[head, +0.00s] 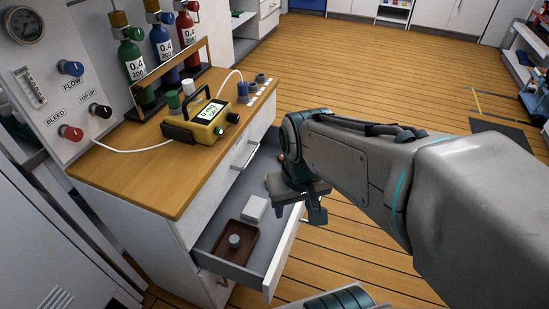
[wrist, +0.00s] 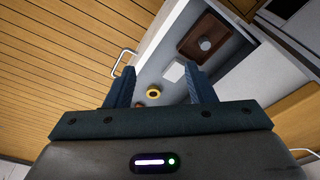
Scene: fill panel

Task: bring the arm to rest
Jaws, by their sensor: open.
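My gripper (head: 300,212) is above the open drawer (head: 276,262) of the wooden-topped cabinet, near the drawer's front edge. In the wrist view my gripper (wrist: 160,88) has its two fingers wide apart with nothing between them in its grasp. My arm (head: 360,165) reaches in from the right of the head view.
The drawer also holds a white box (head: 256,207) and a brown tray (head: 222,247) with a grey round piece (head: 235,241). On the cabinet top (head: 190,178) stand a yellow meter (head: 200,125) and several small fittings. Bottles (head: 162,50) stand behind.

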